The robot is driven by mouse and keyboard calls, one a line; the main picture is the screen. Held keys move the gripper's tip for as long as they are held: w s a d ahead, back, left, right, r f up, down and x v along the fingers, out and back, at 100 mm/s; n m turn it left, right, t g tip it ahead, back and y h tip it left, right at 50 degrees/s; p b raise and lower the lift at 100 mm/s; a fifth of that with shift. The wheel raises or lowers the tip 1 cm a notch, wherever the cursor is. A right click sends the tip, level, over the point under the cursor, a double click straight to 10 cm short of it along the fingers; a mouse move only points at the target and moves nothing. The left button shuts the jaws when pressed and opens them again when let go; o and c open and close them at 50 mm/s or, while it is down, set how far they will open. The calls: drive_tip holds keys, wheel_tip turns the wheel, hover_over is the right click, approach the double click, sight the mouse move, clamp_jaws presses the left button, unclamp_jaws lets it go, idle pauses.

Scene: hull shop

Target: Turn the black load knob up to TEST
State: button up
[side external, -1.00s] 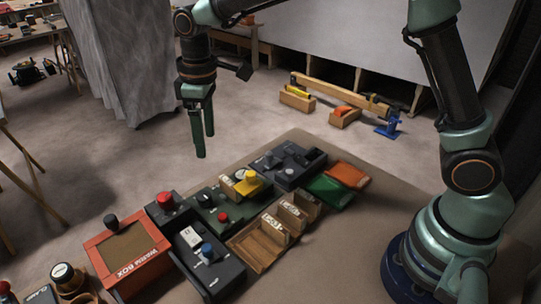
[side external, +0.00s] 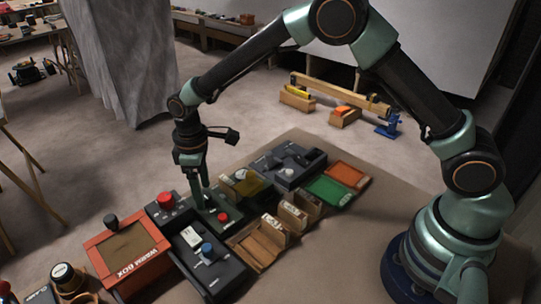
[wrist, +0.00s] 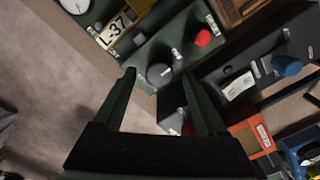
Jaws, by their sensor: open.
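A dark round knob (wrist: 160,75) with pale marks beside it sits on a green panel (wrist: 186,58) in the wrist view. Its lettering is too small to read. My gripper (wrist: 159,73) is open, pointing down, with the knob showing between its two fingertips. In the side view my gripper (side external: 204,204) is low over the green panel (side external: 232,227), and the knob is hidden behind the fingers. I cannot tell whether the fingers touch it. A red button (wrist: 203,37) is on the same panel, also seen in the side view (side external: 222,216).
A dark box with a blue knob (side external: 207,249) and a red-topped box (side external: 165,200) stand close by. The red WARM BOX (side external: 128,270) is at left. Wooden trays (side external: 258,252) lie in front. A dark panel (side external: 290,175) and green and orange trays (side external: 347,174) are beyond.

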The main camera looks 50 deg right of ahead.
drive_tip(key=shift+f, duration=0.7)
clamp_jaws()
